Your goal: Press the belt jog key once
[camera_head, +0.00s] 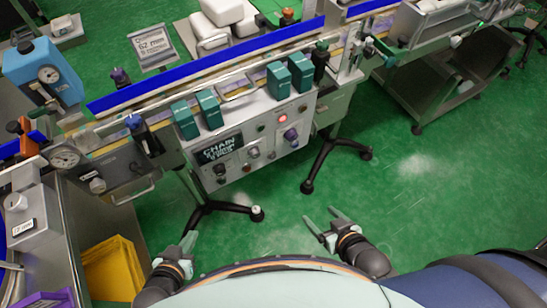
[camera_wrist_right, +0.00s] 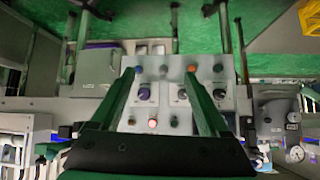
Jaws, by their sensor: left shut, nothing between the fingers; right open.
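The grey control panel (camera_head: 262,140) is on the front of the conveyor machine, with a dark display (camera_head: 222,148), several knobs and a lit red button (camera_head: 283,118). In the right wrist view the panel (camera_wrist_right: 168,105) shows between and beyond the fingers, with the red light (camera_wrist_right: 152,123) lit. Labels are too small to read, so I cannot tell which control is the belt jog key. My right gripper (camera_head: 320,214) is open and empty, well short of the panel. My left gripper (camera_head: 189,238) is shut and empty, lower left, also apart from the panel.
Green boxes (camera_head: 184,120) jut out above the panel. A black-footed stand (camera_head: 308,186) is below it. A blue device with a dial (camera_head: 48,74) and a yellow bin (camera_head: 112,268) are at the left.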

